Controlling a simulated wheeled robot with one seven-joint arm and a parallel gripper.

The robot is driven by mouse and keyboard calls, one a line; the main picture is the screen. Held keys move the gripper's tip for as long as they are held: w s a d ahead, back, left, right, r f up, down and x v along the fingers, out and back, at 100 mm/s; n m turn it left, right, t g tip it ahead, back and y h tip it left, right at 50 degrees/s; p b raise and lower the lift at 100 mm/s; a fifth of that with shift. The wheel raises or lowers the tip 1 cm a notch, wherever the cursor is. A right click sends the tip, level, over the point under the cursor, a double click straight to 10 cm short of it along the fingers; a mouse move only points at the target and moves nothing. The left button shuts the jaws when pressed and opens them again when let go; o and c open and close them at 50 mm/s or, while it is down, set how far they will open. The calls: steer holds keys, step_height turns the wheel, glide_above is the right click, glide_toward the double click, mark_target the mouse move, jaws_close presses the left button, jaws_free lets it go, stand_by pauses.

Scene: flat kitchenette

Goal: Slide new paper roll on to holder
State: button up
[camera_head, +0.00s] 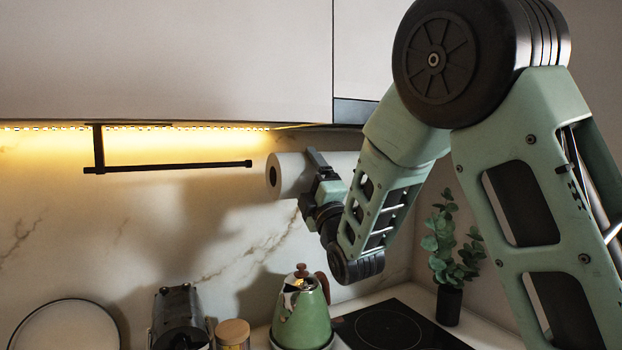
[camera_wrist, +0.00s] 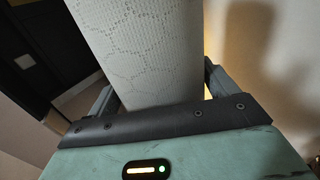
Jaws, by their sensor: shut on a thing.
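A white paper roll (camera_head: 292,174) is held level in the head view, its open core end facing left. My gripper (camera_head: 318,166) is shut around the roll. In the wrist view the embossed paper roll (camera_wrist: 145,50) fills the space between my fingers (camera_wrist: 158,90). The black holder (camera_head: 180,166) hangs under the wall cabinet, a bare horizontal rod whose free end points right. The roll's core end is just right of the rod's free end, with a small gap in the picture and slightly lower. Whether they line up in depth I cannot tell.
A green kettle (camera_head: 300,310) stands below the roll, beside a black hob (camera_head: 385,328). A jar with a wooden lid (camera_head: 232,334) and a dark appliance (camera_head: 178,318) stand left of it. A potted plant (camera_head: 450,255) is at right. The cabinet (camera_head: 170,60) is overhead.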

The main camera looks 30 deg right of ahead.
mark_target(161, 169)
steer(key=w+r+p, duration=0.2)
steer(key=w+p, duration=0.1)
steer(key=w, duration=0.3)
steer(key=shift+w+a+p, duration=0.1)
steer(key=shift+a+p, duration=2.1)
steer(key=shift+a, duration=4.85)
steer(key=shift+a+f+b, duration=0.1)
steer(key=shift+a+b, duration=0.5)
steer(key=shift+a, duration=6.3)
steer(key=shift+f+b, duration=0.4)
steer(key=shift+b, duration=0.05)
